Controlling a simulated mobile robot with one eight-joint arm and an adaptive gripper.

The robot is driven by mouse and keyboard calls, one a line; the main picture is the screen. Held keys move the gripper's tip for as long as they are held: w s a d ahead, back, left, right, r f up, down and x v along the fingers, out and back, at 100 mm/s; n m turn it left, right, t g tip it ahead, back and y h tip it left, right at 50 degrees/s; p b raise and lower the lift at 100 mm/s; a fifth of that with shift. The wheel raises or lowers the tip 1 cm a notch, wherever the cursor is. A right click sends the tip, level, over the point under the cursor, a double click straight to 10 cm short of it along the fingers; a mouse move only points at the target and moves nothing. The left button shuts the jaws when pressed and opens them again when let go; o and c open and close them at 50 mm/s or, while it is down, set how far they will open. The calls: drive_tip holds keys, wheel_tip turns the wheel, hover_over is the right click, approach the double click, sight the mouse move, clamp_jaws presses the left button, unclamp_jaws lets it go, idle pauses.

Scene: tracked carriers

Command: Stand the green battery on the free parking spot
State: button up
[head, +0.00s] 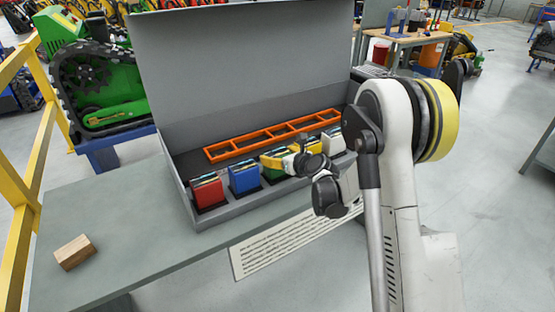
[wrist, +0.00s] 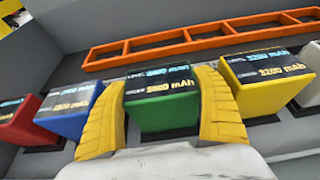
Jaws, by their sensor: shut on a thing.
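The green battery (wrist: 162,112) is upright between the two yellow fingers of my gripper (wrist: 162,82), which is shut on its sides. In the head view the green battery (head: 271,174) is partly hidden by my gripper (head: 278,160). It is in the row, between the blue battery (head: 243,179) and the yellow battery (head: 306,162). A dark patch lies under it; I cannot tell whether it touches it. The red battery (head: 207,191) stands at the left end and the white battery (head: 333,142) at the right end. No empty spot is clear in the row.
The grey case (head: 230,213) has a tall raised lid (head: 240,65) behind. An orange frame (head: 207,154) with several empty cells lies behind the batteries. A wooden block (head: 75,252) is on the left of the bench (head: 130,220). A printed sheet (head: 290,243) is at the front.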

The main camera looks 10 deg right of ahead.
drive_tip(key=shift+f, duration=0.15)
drive_tip(key=o, duration=1.4)
